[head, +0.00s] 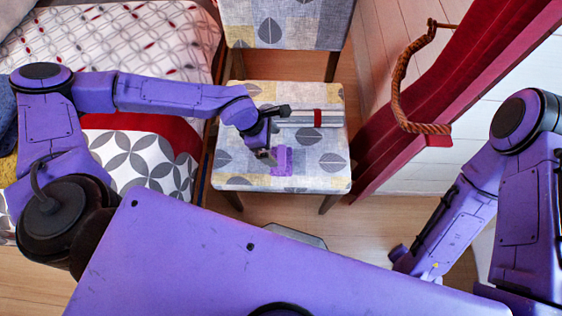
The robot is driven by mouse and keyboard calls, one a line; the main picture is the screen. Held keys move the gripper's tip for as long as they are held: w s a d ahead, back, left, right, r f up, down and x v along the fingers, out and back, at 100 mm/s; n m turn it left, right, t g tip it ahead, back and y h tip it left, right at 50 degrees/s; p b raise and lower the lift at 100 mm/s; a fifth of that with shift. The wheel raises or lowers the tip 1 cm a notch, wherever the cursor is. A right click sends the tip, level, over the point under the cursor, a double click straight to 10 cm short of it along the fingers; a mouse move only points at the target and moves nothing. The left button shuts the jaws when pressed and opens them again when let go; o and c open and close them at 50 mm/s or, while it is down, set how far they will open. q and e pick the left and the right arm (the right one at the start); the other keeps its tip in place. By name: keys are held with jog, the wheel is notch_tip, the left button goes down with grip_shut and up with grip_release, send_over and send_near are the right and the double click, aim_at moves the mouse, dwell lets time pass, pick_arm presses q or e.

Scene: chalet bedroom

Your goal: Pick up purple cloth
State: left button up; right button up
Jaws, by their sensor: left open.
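A small purple cloth (284,163) lies on the patterned seat of the chair (235,174), toward its front middle. My left gripper (266,155) is over the seat, right beside the cloth's left edge. It is open, and its fingers are small and dark in this view. I cannot tell whether a finger touches the cloth. My right arm hangs at the right side, and its gripper is not clearly visible.
A grey and white object with a red band (318,118) lies on the seat behind the cloth. A bed (140,160) stands to the left. A red curtain (390,125) with a rope tieback (404,98) hangs to the right.

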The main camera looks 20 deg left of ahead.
aim_at(281, 154)
pick_arm(q)
jog(key=b+x, duration=0.1)
jog(key=x, duration=0.6)
jog(key=shift+s+d, duration=0.15)
jog(key=shift+r, duration=0.1)
jog(key=c, duration=0.9)
jog(key=shift+r, duration=0.1)
notch_tip(281, 154, up, 18)
jog(key=p, duration=0.3)
